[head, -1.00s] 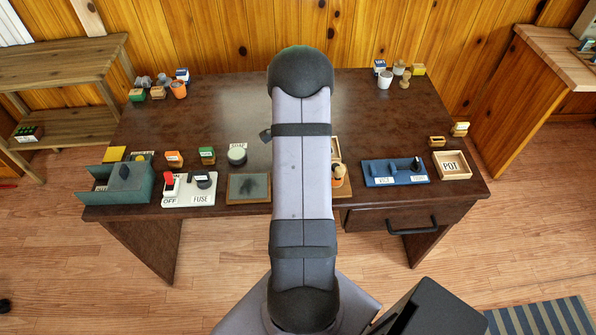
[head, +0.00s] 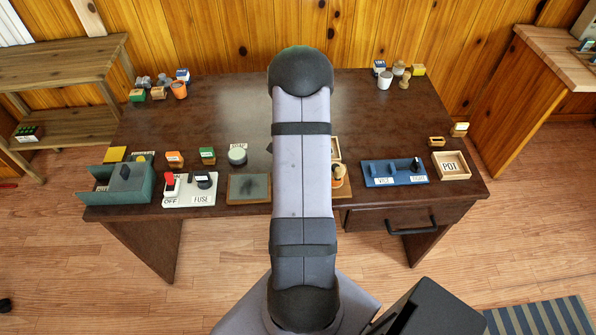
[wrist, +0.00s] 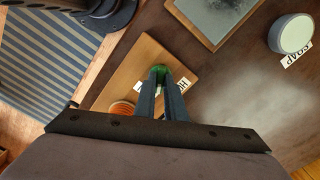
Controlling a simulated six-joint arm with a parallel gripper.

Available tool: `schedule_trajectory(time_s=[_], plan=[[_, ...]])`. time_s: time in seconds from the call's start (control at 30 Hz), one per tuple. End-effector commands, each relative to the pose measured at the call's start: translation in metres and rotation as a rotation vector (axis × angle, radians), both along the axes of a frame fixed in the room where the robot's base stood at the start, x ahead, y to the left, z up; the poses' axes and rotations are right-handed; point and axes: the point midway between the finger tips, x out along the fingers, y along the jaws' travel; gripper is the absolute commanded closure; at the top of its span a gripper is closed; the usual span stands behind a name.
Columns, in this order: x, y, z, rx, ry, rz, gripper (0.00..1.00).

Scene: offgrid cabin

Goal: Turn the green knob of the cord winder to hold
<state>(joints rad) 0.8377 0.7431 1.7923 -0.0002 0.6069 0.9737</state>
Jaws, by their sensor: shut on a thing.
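The cord winder (wrist: 135,62) is a flat wooden board at the desk's front edge, with a coil of orange cord (wrist: 121,108) on it. Its green knob (wrist: 158,69) shows between my gripper's fingertips in the wrist view. My gripper (wrist: 161,82) is shut on the knob from above. A white label beginning with "H" (wrist: 184,85) is beside the fingers on the right; the fingers cover part of the board and other lettering. In the head view my arm hides the gripper and knob, and only the board's right edge (head: 346,191) shows.
A dark slate in a wooden frame (head: 234,196) and a round tin by the SOAP label (head: 237,159) are left of the winder. The desk's middle is mostly clear.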

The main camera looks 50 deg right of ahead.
Motion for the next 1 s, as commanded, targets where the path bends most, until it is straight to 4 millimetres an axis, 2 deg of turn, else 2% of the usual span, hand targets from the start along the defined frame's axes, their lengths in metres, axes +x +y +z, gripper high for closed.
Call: schedule_trajectory(time_s=[0.7, 1.0], plan=[[0.0006, -0.0007, 0.001, -0.002, -0.002, 0.675, 1.0], [0.0007, -0.0009, 0.0011, -0.002, -0.002, 0.903, 1.0]])
